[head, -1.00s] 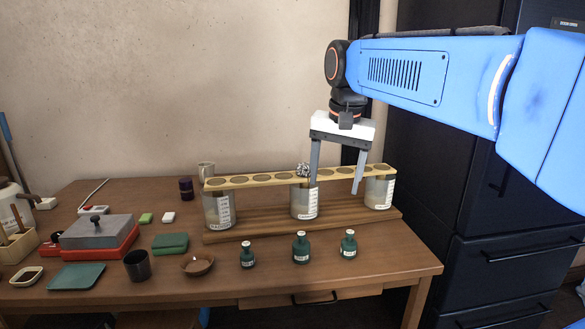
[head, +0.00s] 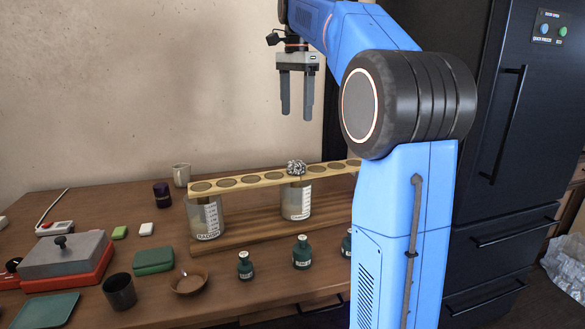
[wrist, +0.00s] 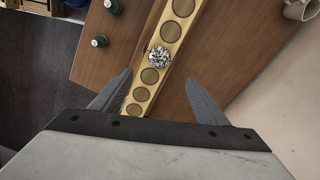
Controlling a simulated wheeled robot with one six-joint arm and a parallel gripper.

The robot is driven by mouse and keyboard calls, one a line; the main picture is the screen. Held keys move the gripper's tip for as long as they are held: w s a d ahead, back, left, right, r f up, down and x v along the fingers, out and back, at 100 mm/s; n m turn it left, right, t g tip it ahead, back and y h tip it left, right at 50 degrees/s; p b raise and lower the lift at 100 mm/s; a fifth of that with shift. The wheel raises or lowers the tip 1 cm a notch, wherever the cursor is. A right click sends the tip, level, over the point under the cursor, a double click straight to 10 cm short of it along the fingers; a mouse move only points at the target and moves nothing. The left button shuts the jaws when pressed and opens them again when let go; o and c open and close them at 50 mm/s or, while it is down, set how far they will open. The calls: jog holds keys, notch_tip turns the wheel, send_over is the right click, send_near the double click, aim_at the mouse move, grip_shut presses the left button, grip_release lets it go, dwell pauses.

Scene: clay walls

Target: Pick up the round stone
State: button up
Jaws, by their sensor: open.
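The round stone (head: 296,167), speckled grey and white, sits on the pale wooden strip (head: 262,178) with round spots, above the middle beaker. It also shows in the wrist view (wrist: 159,57), beyond the fingertips and between their lines. My gripper (head: 297,116) is open and empty, raised above the strip and the stone. In the wrist view its two fingers (wrist: 158,78) are spread wide on either side of the strip.
Labelled beakers (head: 206,218) stand under the strip on a wooden base. Small green bottles (head: 302,252) stand in front. A dark cup (head: 120,291) and a brown bowl (head: 188,283) are at left front. A dark cabinet (head: 500,130) stands at right.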

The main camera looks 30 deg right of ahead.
aim_at(296, 162)
notch_tip(296, 162, down, 16)
jog(key=shift+s+a+f, duration=0.1)
dwell(0.6)
jog(key=c, duration=1.3)
